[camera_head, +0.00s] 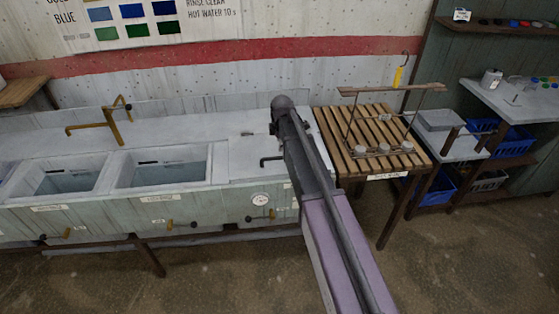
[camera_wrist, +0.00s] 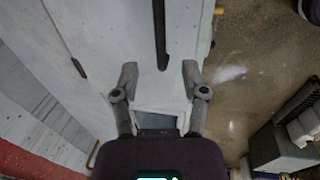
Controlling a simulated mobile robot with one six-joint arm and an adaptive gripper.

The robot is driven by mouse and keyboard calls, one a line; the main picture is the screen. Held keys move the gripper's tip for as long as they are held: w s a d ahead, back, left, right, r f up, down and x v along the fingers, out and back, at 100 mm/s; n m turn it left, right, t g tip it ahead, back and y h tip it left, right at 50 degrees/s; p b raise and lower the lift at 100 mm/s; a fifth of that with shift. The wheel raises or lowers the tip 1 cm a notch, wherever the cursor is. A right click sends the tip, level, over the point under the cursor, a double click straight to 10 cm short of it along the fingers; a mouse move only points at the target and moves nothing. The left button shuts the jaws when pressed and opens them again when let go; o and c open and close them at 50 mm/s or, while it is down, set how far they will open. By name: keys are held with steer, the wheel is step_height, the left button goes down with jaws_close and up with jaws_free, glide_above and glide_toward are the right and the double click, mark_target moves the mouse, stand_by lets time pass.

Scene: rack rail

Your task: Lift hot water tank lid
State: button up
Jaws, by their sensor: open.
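The hot water tank lid (camera_head: 248,158) is a pale, flat panel at the right end of the long wash unit in the head view. It appears to lie flat and shut. A dark handle (camera_head: 271,159) stands on it, just left of my arm. In the wrist view, the pale lid (camera_wrist: 120,40) lies below, and the dark bar-shaped handle (camera_wrist: 160,32) runs down with its near end between my fingertips. My gripper (camera_wrist: 161,72) is open and empty, its two fingers on either side of that end. Contact cannot be told. In the head view my arm hides part of the lid.
A slatted table (camera_head: 381,160) with a wire rack stands close on the right. A round dial (camera_head: 260,199) is on the tank front. The floor in front is clear.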

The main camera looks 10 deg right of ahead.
mark_target(279, 158)
steer(key=shift+w+f+b, duration=0.3)
steer(key=shift+f+b, duration=1)
steer(key=shift+f, duration=0.1)
steer(key=shift+w+f+b, duration=0.25)
steer(key=shift+f+b, duration=1)
steer(key=shift+f, duration=0.1)
steer(key=shift+w+f+b, duration=0.3)
steer(key=shift+f+b, duration=1)
steer(key=shift+f, duration=0.1)
jaws_close()
